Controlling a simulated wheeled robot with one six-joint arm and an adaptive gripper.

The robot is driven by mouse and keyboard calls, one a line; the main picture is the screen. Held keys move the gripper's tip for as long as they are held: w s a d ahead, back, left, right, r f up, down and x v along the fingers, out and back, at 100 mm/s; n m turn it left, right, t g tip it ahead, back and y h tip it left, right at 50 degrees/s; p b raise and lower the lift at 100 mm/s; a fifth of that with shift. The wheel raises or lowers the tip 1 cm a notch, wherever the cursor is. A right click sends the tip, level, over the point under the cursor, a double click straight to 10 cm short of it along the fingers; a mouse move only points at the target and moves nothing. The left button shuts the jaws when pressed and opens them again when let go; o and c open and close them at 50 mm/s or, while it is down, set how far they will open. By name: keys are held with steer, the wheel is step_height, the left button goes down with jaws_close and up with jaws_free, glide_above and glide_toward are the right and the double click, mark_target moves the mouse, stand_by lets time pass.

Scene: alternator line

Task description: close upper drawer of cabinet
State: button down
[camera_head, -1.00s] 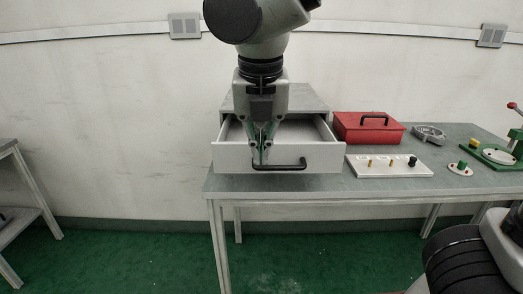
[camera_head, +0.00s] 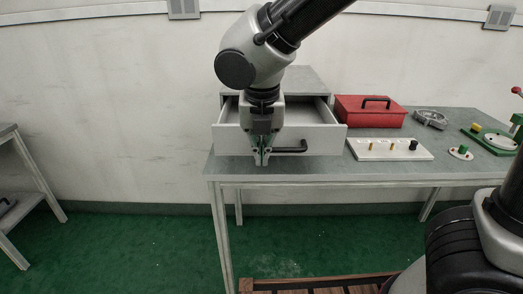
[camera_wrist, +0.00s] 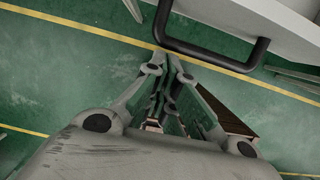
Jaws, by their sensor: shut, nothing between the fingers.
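The grey cabinet (camera_head: 290,77) stands on the table with its upper drawer (camera_head: 312,139) pulled out and its inside visible from above. A black bar handle (camera_head: 292,149) is on the drawer front; in the wrist view the handle (camera_wrist: 210,55) shows at the top. My gripper (camera_head: 262,163) points down in front of the drawer front, with its fingertips near the handle's left end. It is shut and empty. In the wrist view the fingertips (camera_wrist: 170,58) are close to the handle's bend; I cannot tell whether they touch it.
On the table (camera_head: 385,171), right of the cabinet, are a red box (camera_head: 368,115), a white board with pegs (camera_head: 390,150), a grey metal ring part (camera_head: 430,118) and a green fixture (camera_head: 490,138). A wooden slatted surface (camera_head: 320,284) shows at the bottom. Green floor lies open at left.

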steer(key=shift+w, duration=0.1)
steer(key=w, duration=2.1)
steer(key=shift+w+d, duration=0.35)
steer(key=shift+s, duration=0.1)
